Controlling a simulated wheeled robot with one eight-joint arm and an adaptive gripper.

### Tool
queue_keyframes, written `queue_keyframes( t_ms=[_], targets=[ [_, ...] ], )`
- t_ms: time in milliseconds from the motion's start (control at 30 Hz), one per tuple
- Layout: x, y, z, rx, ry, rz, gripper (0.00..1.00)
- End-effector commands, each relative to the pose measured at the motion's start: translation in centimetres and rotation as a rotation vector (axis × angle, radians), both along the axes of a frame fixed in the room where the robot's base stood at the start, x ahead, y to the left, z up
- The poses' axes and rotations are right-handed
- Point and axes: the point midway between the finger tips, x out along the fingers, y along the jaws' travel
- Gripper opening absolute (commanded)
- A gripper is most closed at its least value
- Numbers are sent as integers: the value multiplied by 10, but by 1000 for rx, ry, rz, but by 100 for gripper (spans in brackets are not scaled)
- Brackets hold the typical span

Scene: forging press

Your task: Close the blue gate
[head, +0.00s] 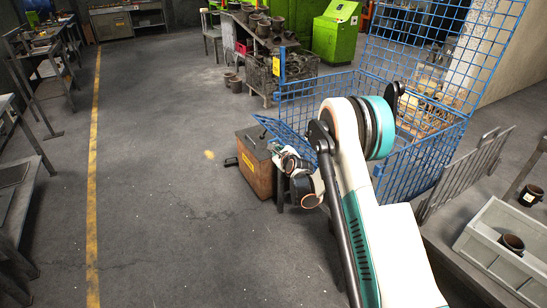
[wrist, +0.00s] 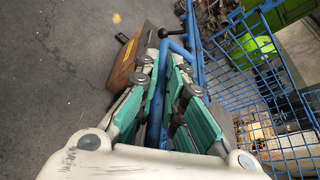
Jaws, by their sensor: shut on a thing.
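The blue gate (head: 270,124) is a low wire-mesh panel at the left front of the blue mesh cage in the head view. It stands at an angle to the cage, and my arm hides part of it. In the wrist view a blue bar of the gate (wrist: 158,92) runs between my fingers. My gripper (wrist: 163,66) is shut on this bar, with a teal-padded finger on each side. In the head view my gripper (head: 286,160) is low beside the gate, partly hidden by my wrist.
A brown box (head: 256,165) with a dark lid stands close to my gripper. The blue mesh cage (head: 440,65) rises behind my arm. A grey crate (head: 480,235) with pots is at right. Open floor (head: 170,200) lies to the left.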

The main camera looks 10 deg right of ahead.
Motion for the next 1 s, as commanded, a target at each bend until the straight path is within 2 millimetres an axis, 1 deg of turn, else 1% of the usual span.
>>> queue_keyframes(
  t_ms=[33,100,267,500,567,800,1000],
  targets=[
    [2,-5,17,42,11,-3,0],
    [4,-12,31,106,32,-4,0],
    [10,-30,62,251,79,-4,0],
    [22,-67,103,467,149,-4,0],
    [25,-77,111,522,167,-4,0],
    [40,-122,138,732,234,-4,0],
    [51,-155,150,881,284,-3,0]
  ],
)
